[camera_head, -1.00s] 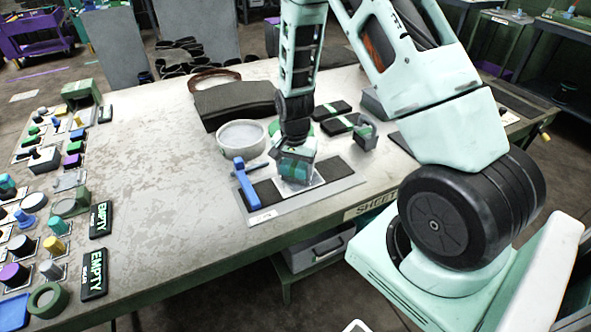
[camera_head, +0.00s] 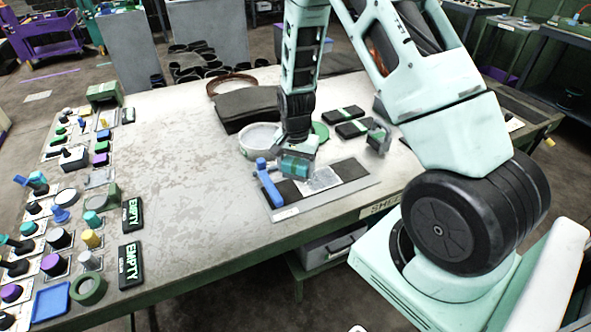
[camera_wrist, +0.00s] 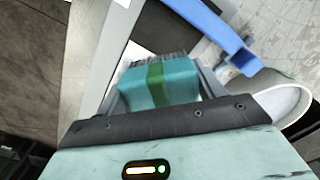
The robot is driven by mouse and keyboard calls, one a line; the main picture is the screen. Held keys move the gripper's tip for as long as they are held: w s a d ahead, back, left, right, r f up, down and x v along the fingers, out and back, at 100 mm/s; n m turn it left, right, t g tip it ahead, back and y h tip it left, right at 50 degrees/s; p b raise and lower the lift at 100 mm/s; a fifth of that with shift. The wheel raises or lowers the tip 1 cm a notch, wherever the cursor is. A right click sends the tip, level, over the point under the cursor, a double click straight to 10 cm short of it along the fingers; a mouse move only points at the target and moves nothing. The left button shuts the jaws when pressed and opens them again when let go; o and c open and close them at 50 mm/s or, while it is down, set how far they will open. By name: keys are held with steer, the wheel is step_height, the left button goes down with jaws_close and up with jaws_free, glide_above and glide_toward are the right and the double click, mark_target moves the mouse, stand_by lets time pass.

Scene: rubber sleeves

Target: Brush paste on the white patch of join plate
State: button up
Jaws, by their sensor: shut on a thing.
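The join plate (camera_head: 342,196) is a flat grey plate near the table's front edge, with black pads on both sides of a white patch (camera_head: 322,180). The patch looks mottled grey; I cannot tell how much paste is on it. My gripper (camera_head: 297,163) is shut on a teal brush with a green band (camera_wrist: 160,84), its grey bristles pointing away from the gripper. The brush is over the plate's rear edge, left of and behind the patch. Whether the bristles touch anything is unclear. A round pale pot (camera_head: 258,140) stands just behind and left of the brush.
A blue clamp-like bar (camera_head: 269,184) lies across the plate's left end, close to the brush; it also shows in the wrist view (camera_wrist: 210,25). Crowded small parts line the left edge; the table's middle left is clear.

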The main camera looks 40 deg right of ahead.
mark_target(296, 161)
steer(key=shift+r+p, duration=1.45)
steer(key=shift+r, duration=0.7)
